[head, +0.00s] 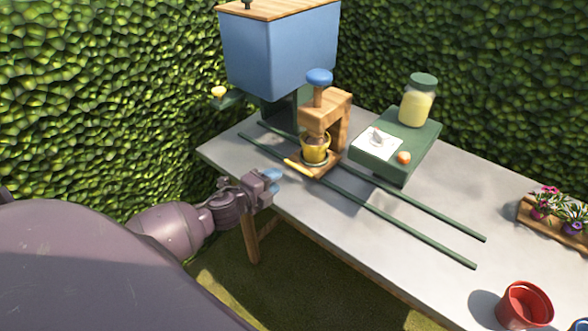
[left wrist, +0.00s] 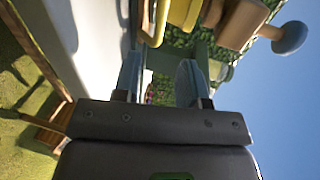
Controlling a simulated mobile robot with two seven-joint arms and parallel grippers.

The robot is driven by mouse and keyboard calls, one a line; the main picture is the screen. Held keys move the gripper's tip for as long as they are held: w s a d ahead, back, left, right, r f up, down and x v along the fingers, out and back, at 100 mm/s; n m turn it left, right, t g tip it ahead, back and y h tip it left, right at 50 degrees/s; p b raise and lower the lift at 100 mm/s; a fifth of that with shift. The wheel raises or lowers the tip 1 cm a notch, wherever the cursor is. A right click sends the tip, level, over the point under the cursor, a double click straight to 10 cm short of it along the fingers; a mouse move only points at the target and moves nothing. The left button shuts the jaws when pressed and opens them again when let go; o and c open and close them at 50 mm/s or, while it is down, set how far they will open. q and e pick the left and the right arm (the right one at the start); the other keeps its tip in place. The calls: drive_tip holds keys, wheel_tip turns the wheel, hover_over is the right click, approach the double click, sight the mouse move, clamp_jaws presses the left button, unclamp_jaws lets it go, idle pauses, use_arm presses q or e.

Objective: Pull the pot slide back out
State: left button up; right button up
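The pot slide is a small wooden board (head: 325,168) with a yellow handle (head: 298,168) at its front left edge. It lies on two green rails (head: 400,220) and bears a yellow pot (head: 315,150) with dark contents. The pot stands under a wooden press (head: 342,115) with a blue knob (head: 319,77). My left gripper (head: 273,179) is just off the table's near edge, to the left of and a little below the handle, apart from it. In the left wrist view its two blue fingers (left wrist: 160,78) stand apart with nothing clearly between them. My right gripper is out of view.
A blue hopper (head: 280,50) stands behind the press. A green stand (head: 395,150) with a yellow jar (head: 416,103) and a card is to the right. A red pot (head: 524,305) and a flower tray (head: 545,225) are farther right. The rails' right stretch is clear.

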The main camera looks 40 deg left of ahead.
sight(296, 165)
use_arm(q)
drive_tip(key=b+x, duration=0.1)
drive_tip(key=x, duration=0.7)
drive_tip(key=shift+w+f, duration=0.15)
drive_tip(key=shift+w, duration=0.05)
drive_tip(key=shift+x, duration=0.8)
drive_tip(key=shift+w, duration=0.1)
drive_tip(key=shift+c, duration=0.3)
clamp_jaws()
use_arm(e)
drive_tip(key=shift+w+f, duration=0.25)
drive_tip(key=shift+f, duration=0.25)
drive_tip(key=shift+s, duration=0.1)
